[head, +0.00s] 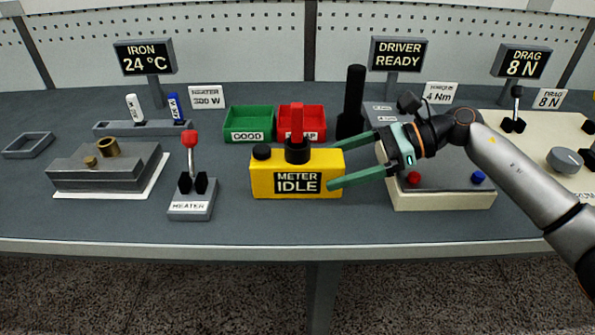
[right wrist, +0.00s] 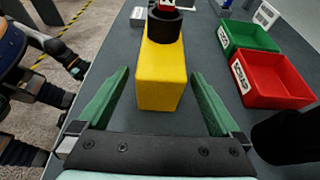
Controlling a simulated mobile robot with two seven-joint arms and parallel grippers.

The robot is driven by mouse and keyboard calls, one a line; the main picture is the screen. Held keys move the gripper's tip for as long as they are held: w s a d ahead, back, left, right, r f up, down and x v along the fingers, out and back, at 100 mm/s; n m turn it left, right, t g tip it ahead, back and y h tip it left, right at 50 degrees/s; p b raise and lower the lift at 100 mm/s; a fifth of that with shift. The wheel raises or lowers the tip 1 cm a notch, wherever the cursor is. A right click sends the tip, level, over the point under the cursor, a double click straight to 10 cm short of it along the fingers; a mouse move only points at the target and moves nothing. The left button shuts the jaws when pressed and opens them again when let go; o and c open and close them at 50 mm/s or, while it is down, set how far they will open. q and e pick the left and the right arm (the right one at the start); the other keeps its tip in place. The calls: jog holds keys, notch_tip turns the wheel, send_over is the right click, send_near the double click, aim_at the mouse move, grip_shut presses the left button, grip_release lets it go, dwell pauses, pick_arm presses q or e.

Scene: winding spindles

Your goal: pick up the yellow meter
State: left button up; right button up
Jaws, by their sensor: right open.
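The yellow meter (head: 262,184) stands near the front middle of the bench in the head view, its face reading "METER IDLE". A black ring with a red piece sits on its top. My right gripper (head: 333,168) is open at the meter's right end, its green fingers pointing left. In the right wrist view the meter (right wrist: 161,78) lies straight ahead, with its near end between the lines of the two open fingers (right wrist: 157,100). Gaps show on both sides, so the fingers look apart from it.
Behind the meter are a green "GOOD" bin (head: 248,124) and a red scrap bin (head: 315,122). A tall black post (head: 354,103) stands close behind the right gripper. The bench's front edge (head: 230,248) is near.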

aim_at(312, 172)
jog(key=x, duration=0.5)
jog(key=shift+a, duration=0.2)
grip_shut()
dwell(0.6)
